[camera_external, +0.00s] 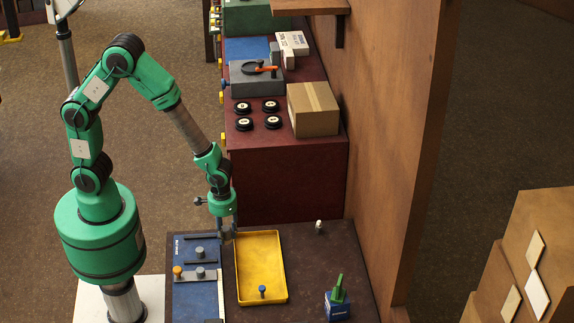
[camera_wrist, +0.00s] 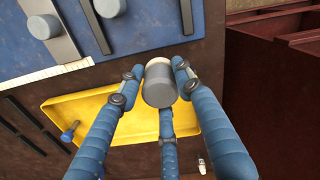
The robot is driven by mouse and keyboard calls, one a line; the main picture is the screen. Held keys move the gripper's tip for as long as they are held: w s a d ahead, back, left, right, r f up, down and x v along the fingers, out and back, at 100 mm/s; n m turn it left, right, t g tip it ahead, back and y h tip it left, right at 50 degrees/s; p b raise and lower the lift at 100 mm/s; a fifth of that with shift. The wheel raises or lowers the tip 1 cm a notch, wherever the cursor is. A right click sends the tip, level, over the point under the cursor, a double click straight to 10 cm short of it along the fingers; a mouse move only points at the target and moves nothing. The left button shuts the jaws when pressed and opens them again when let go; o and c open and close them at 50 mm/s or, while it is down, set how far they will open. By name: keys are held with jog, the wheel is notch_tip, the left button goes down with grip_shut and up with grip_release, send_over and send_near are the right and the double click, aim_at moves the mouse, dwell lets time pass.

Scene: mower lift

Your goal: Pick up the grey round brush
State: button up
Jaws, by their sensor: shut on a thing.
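The grey round brush (camera_wrist: 160,88) is a short grey cylinder with a paler end, between the three blue fingers of my gripper (camera_wrist: 160,76) in the wrist view. The fingers are shut around its sides. In the external view my gripper (camera_external: 227,234) points down by the back left corner of the yellow tray, beside the blue board. The brush is small and partly covered by the fingers there. I cannot tell exactly how high it is above the table.
The yellow tray (camera_external: 276,297) holds a blue-topped peg (camera_external: 262,291). The blue board (camera_external: 187,307) on its left bears grey knobs (camera_external: 200,272) and an orange one (camera_external: 178,270). A green-handled item (camera_external: 338,292) and a small white-topped piece (camera_external: 319,227) stand right. A wooden wall (camera_external: 385,150) bounds the right.

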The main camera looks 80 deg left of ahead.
jog(key=shift+s+a+r, duration=0.1)
jog(key=shift+s+a, duration=0.1)
jog(key=shift+s, duration=0.6)
jog(key=shift+s+a+r, duration=0.1)
jog(key=shift+s+a, duration=0.1)
jog(key=shift+s, duration=0.55)
jog(key=shift+s+a, duration=0.2)
jog(key=shift+s, duration=0.6)
jog(key=shift+w, duration=0.15)
